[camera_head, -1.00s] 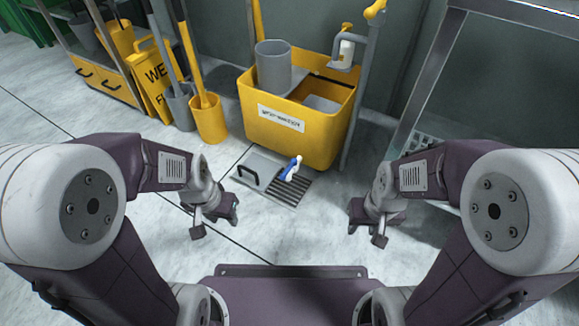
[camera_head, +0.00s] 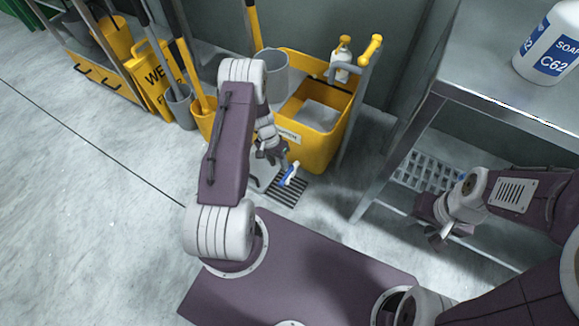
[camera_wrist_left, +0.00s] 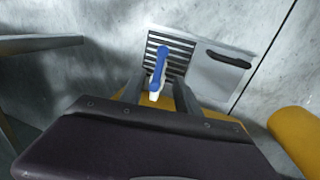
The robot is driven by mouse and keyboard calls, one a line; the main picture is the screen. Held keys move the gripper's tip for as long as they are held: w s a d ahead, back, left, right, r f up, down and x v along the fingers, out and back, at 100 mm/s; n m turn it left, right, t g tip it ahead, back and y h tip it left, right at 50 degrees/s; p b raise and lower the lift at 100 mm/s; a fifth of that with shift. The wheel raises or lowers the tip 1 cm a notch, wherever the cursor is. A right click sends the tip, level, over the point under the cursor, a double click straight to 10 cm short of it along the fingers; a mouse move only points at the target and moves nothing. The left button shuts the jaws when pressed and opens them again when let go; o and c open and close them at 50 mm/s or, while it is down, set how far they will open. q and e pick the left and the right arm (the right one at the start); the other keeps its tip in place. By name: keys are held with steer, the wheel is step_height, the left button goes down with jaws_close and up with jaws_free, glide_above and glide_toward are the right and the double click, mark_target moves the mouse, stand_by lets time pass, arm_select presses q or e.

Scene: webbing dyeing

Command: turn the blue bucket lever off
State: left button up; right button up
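The blue lever with a white end (camera_head: 291,174) stands over a slatted floor drain (camera_head: 288,192) in front of the yellow bucket (camera_head: 318,140). The lever also shows in the left wrist view (camera_wrist_left: 158,70), above the drain slats (camera_wrist_left: 178,48). My left gripper (camera_head: 270,153) is just up and left of the lever in the head view. In the wrist view its two fingers are apart, with the lever appearing between them; I cannot tell how far beyond the tips it is. My right gripper (camera_head: 438,232) is far to the right, near the metal table; its opening is unclear.
A grey plate with a black handle (camera_wrist_left: 228,60) lies beside the drain. A metal table (camera_head: 470,85) with a soap bottle (camera_head: 549,42) stands at right. A wet-floor sign (camera_head: 155,78) and mops stand at left. The floor at left is clear.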

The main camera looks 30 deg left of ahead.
mark_target(283, 178)
arm_select(q)
steer(key=f+b, duration=0.2)
steer(key=f, duration=0.1)
steer(key=d+f+b, duration=0.1)
steer(key=f+b, duration=0.1)
steer(key=f, duration=0.1)
steer(key=f+b, duration=0.2)
steer(key=f, duration=0.1)
steer(key=shift+s+d+f, duration=0.1)
steer(key=shift+d+f, duration=0.1)
steer(key=shift+d, duration=0.15)
steer(key=shift+r, duration=0.1)
jaws_close()
stand_by(0.8)
